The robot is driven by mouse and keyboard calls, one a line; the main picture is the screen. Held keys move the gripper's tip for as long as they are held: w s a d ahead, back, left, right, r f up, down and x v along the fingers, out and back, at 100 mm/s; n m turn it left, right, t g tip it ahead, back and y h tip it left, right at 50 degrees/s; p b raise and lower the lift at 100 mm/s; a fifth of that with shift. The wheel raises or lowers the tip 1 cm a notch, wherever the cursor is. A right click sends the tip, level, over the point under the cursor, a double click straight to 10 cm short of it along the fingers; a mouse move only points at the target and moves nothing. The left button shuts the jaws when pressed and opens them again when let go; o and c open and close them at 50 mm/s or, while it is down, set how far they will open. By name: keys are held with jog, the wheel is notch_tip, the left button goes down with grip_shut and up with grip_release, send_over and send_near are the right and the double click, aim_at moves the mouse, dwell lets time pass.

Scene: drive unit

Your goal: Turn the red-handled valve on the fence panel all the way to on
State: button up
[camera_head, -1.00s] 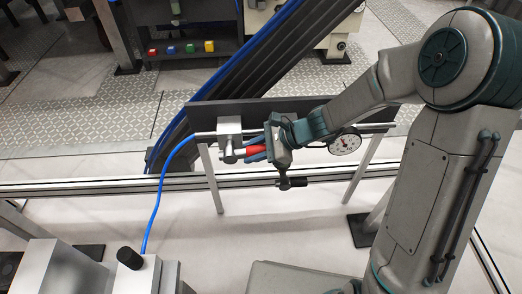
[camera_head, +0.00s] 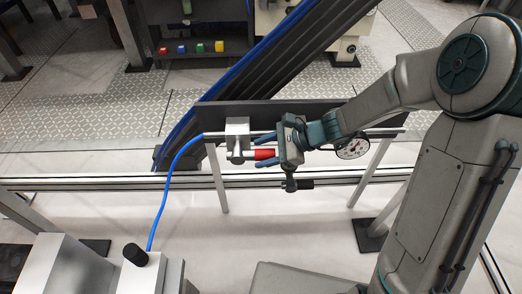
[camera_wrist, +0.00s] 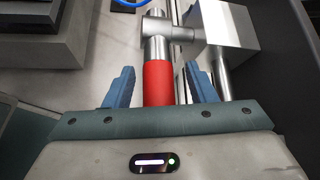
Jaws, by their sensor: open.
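The valve (camera_head: 237,135) is a grey metal block on a pipe along the dark fence panel (camera_head: 320,113). Its lever sticks out to the right, roughly along the pipe, and ends in a red grip (camera_head: 265,154). My gripper (camera_head: 263,150) reaches in from the right with its blue fingers spread on either side of the red grip. In the wrist view, the red grip (camera_wrist: 158,84) stands between the open fingers (camera_wrist: 162,86), with a gap on both sides. The valve block (camera_wrist: 220,38) is at the upper right there.
A round dial gauge (camera_head: 352,146) sits on the pipe just right of my gripper. A blue hose (camera_head: 166,190) runs from the valve's left end down to grey machine boxes (camera_head: 70,268). A dark sloping beam (camera_head: 250,75) rises behind the panel.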

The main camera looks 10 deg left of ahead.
jog(key=p+v, duration=0.4)
jog(key=v, duration=0.8)
jog(key=shift+d+r, duration=0.2)
jog(key=shift+d, duration=0.1)
dwell(1.1)
